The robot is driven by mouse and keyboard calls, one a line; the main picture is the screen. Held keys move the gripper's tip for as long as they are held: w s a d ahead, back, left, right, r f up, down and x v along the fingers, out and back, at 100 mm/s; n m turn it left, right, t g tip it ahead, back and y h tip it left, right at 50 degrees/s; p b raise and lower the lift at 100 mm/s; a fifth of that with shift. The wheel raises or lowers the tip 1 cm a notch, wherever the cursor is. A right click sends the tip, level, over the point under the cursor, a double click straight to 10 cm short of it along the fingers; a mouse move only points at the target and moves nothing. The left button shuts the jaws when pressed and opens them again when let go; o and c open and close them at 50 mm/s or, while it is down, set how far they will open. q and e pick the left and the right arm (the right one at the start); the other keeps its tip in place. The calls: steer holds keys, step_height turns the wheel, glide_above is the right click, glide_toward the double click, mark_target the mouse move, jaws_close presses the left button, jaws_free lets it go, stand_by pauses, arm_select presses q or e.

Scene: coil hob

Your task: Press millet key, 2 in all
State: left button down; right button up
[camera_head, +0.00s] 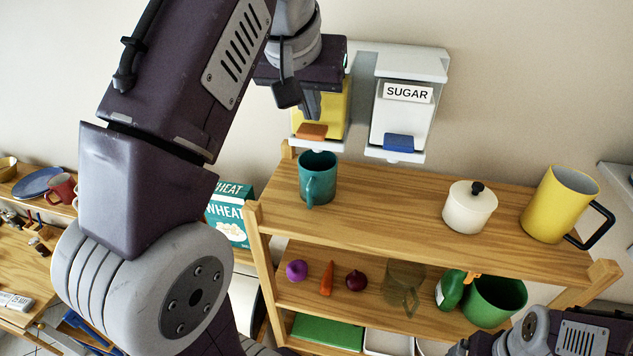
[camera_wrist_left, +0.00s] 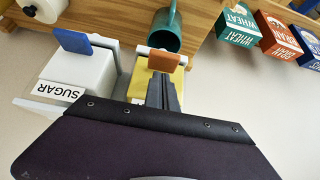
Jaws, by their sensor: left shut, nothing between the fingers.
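A yellow dispenser (camera_head: 333,107) with an orange key (camera_head: 311,131) hangs on the wall beside a white dispenser (camera_head: 402,112) labelled SUGAR with a blue key (camera_head: 399,142). The yellow one's label is hidden behind my left gripper, so I cannot read whether it says millet. My left gripper (camera_head: 312,112) is shut and empty, just above the orange key in the head view. In the left wrist view its fingertips (camera_wrist_left: 163,80) point at the orange key (camera_wrist_left: 164,60); contact cannot be told. A teal mug (camera_head: 317,180) stands below the yellow dispenser. My right gripper is out of view.
The wooden shelf (camera_head: 395,197) holds a white lidded pot (camera_head: 469,206) and a yellow mug (camera_head: 557,203). Lower down are vegetables, a green bottle (camera_head: 450,290) and a green pot (camera_head: 493,300). A WHEAT box (camera_head: 228,215) stands to the left.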

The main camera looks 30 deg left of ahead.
arm_select(q)
steer(key=shift+f, duration=0.1)
stand_by(0.4)
steer(key=shift+f+b, duration=1.2)
steer(key=shift+r, duration=0.1)
step_height(320, 180, up, 2)
steer(key=p, duration=0.3)
steer(key=shift+r, duration=0.25)
steer(key=shift+f+b, duration=0.25)
steer(key=shift+b, duration=0.05)
